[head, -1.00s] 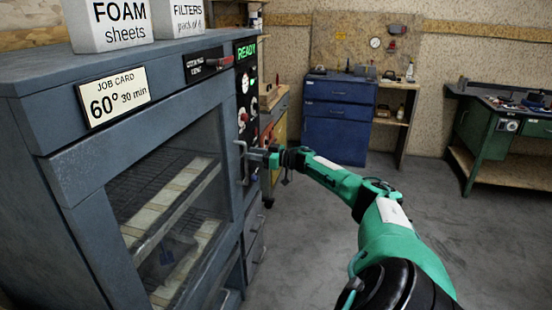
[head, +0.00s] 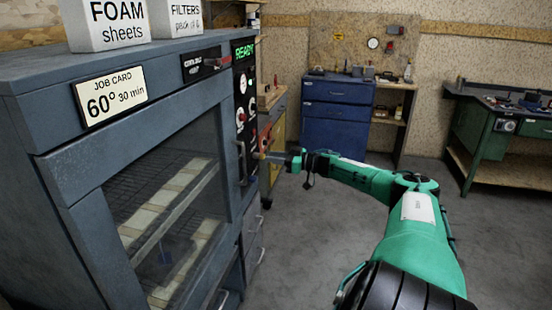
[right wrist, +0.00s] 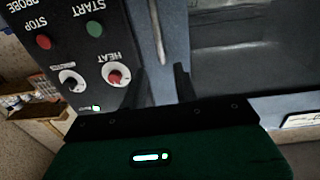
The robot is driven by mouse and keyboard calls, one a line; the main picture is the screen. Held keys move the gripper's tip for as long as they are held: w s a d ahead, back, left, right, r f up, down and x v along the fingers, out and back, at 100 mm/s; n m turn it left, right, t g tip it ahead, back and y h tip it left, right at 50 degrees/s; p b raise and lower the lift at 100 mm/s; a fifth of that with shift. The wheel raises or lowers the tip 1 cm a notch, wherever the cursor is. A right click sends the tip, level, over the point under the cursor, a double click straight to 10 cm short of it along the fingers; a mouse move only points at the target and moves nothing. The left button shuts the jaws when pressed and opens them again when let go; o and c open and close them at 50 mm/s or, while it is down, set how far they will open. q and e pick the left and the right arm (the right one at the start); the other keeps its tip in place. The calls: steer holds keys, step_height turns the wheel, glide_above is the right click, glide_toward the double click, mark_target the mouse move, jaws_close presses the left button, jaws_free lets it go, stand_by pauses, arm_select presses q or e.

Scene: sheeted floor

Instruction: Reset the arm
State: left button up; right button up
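My right arm reaches in from the lower right of the head view. Its gripper (head: 262,156) is beside the grey oven (head: 70,180), just right of the vertical door handle (head: 241,160), with a small gap. In the right wrist view the two dark fingers (right wrist: 162,84) stand apart with nothing between them; the handle bar (right wrist: 159,35) lies beyond them. The oven door is shut, with slatted shelves behind its glass. My left gripper is not in view.
The control panel (head: 241,100) reads READY. Its START button (right wrist: 95,29), STOP button (right wrist: 43,42) and HEAT knob (right wrist: 115,76) are close to the fingers. A blue cabinet (head: 336,110) and green workbench (head: 482,130) stand behind. The floor between is clear.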

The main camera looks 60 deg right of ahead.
steer(key=shift+s, duration=0.2)
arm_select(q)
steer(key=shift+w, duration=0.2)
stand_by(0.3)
